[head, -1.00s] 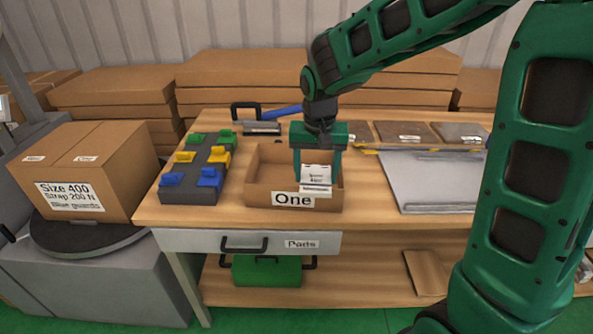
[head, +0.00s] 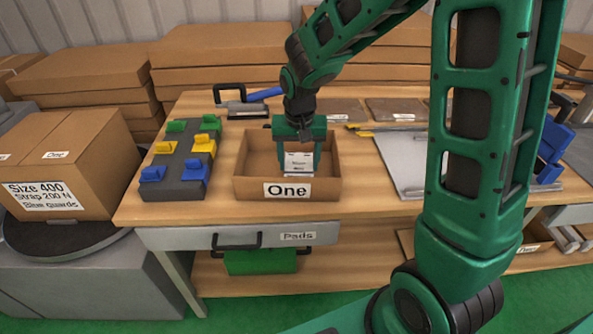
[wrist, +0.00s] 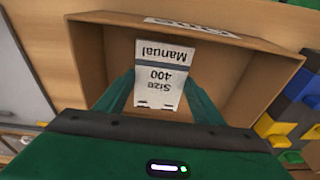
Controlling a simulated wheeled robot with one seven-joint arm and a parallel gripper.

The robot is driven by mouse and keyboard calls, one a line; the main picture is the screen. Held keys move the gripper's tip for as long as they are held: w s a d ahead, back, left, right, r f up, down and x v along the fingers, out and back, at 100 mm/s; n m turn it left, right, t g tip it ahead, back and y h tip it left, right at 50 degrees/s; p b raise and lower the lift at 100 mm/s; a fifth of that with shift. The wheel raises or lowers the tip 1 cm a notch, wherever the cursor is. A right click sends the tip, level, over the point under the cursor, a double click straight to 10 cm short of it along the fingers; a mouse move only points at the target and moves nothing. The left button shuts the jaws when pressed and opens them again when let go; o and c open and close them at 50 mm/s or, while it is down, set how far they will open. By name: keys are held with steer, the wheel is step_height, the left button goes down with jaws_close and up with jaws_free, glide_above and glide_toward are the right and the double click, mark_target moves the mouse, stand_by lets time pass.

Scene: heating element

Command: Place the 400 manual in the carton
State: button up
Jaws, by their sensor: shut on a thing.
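The manual (head: 299,163) is a small white booklet. In the wrist view its cover (wrist: 162,75) reads "Size 400 Manual", upside down. My gripper (head: 299,170) is shut on it, with one green finger at each side. The open cardboard carton (head: 287,189) labelled "One" stands on the bench. My gripper holds the manual upright within the carton's opening, right of its middle. The manual's lower edge is at or behind the front rim. I cannot tell whether it touches the carton's floor. The carton looks otherwise empty in the wrist view (wrist: 260,58).
A closed box (head: 65,165) labelled "Size 400, Strap 200 N, Blue guards" sits on a turntable at the left. A dark rack (head: 184,177) with blue, yellow and green pieces stands left of the carton. A grey plate (head: 395,165) lies to the right. Blue-handled tools lie behind.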

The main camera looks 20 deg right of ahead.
mark_target(299, 167)
steer(key=shift+f, duration=1.75)
steer(key=o, duration=1.2)
steer(key=shift+f, duration=0.1)
step_height(299, 167, up, 12)
steer(key=s, duration=0.2)
steer(key=s+d+r+m+g, duration=0.1)
steer(key=s+d+r, duration=0.2)
steer(key=s+d, duration=0.95)
steer(key=s+d+f, duration=0.1)
steer(key=s+d, duration=0.1)
steer(key=s, duration=0.5)
steer(key=s+d+m, duration=0.1)
steer(key=s, duration=0.7)
steer(key=shift+d+f+g+y, duration=0.3)
steer(key=shift+d+f+y, duration=0.05)
steer(key=shift+d+y, duration=0.05)
